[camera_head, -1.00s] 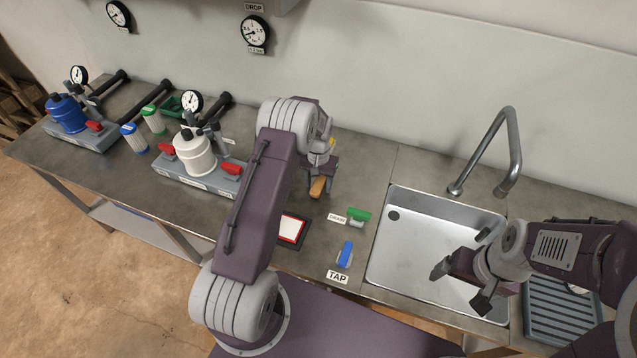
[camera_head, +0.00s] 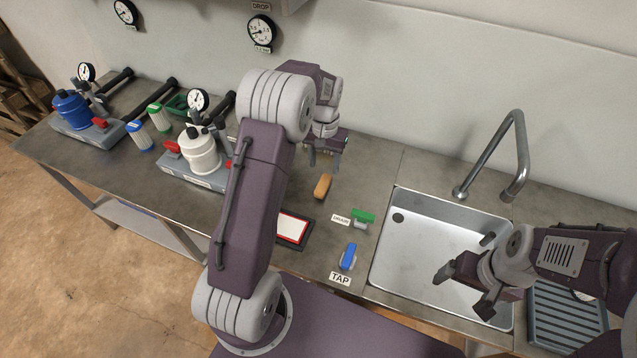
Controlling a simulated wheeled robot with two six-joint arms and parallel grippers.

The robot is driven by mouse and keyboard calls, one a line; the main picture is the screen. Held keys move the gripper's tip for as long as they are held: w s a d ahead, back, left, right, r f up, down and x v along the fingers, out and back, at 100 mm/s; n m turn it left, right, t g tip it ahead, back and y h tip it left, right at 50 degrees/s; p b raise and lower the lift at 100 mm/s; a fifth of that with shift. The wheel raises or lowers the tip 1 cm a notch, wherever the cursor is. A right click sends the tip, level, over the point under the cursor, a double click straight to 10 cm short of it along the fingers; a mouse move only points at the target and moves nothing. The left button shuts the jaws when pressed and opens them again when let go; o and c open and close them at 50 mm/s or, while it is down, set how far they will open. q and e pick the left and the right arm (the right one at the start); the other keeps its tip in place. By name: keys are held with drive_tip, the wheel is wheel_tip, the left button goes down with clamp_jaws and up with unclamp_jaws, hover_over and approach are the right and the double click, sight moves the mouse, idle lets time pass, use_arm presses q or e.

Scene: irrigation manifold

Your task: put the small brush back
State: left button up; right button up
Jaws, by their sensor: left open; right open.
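The small brush (camera_head: 322,187), with an orange-brown wooden back, lies on the grey bench top between my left gripper and the red-edged white card. My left gripper (camera_head: 323,163) is open and empty. It is above and behind the brush, apart from it, with its fingers pointing down. My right gripper (camera_head: 462,291) is open and empty over the sink's front part.
The sink (camera_head: 420,250) with its tall faucet (camera_head: 522,150) is at the right, beside a ribbed drain tray (camera_head: 565,320). A green valve handle (camera_head: 363,216) and a blue one (camera_head: 348,256) stand left of the sink. Filter units with a white (camera_head: 199,150) and a blue canister (camera_head: 71,108) are at the left.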

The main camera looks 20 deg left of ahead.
use_arm(q)
drive_tip(key=s+d, duration=0.2)
drive_tip(key=s, duration=0.8)
drive_tip(key=s+d+r+t, duration=0.1)
drive_tip(key=s+d, duration=0.2)
drive_tip(key=s, duration=0.7)
drive_tip(key=shift+s+d+r, duration=0.2)
drive_tip(key=shift+s+d, duration=0.1)
drive_tip(key=shift+d, duration=0.05)
use_arm(e)
drive_tip(key=shift+s, duration=0.1)
drive_tip(key=shift+c, duration=0.4)
